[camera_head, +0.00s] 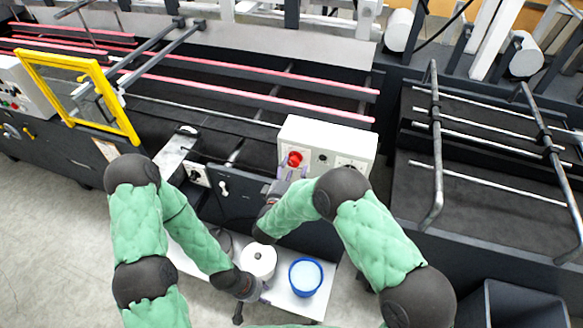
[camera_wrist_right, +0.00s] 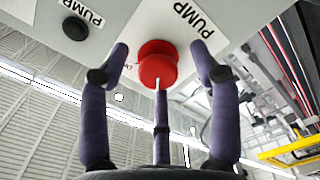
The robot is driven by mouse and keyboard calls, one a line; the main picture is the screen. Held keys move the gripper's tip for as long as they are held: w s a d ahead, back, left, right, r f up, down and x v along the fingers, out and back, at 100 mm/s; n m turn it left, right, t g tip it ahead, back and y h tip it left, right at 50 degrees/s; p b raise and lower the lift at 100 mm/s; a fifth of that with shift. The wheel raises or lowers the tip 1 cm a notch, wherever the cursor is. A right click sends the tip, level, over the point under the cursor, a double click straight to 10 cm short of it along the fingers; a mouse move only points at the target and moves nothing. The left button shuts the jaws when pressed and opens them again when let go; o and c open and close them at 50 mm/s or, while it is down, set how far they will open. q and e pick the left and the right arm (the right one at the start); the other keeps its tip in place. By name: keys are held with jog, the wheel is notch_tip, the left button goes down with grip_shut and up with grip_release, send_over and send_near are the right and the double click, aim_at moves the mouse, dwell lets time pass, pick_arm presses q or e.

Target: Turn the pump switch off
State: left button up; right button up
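The white control box (camera_head: 343,140) stands on the machine's front edge in the head view. A red knob (camera_head: 294,159) is on its panel. In the right wrist view the red knob (camera_wrist_right: 158,64) sits beside a "PUMP" label (camera_wrist_right: 193,18). A black round knob (camera_wrist_right: 75,28) near a second "PUMP" label is to its left. My right gripper (camera_wrist_right: 162,75) is open, with purple fingers on both sides of the red knob and apart from it. It also shows just below the box in the head view (camera_head: 283,184). My left gripper (camera_head: 263,291) is low, near a white container; its fingers are too small to read.
A white round container (camera_head: 258,261) and a blue-rimmed bucket (camera_head: 306,276) stand on a white low platform (camera_head: 283,301). A yellow frame (camera_head: 75,60) is at the left of the machine. Metal rails (camera_head: 437,130) rise at the right. A dark bin (camera_head: 522,305) is at the lower right.

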jog(key=shift+w+r, duration=0.1)
jog(key=shift+r, duration=0.15)
jog(key=shift+a, duration=0.1)
jog(key=shift+s+a, duration=0.1)
jog(key=shift+s, duration=0.2)
jog(key=v, duration=0.7)
jog(key=shift+f, duration=0.1)
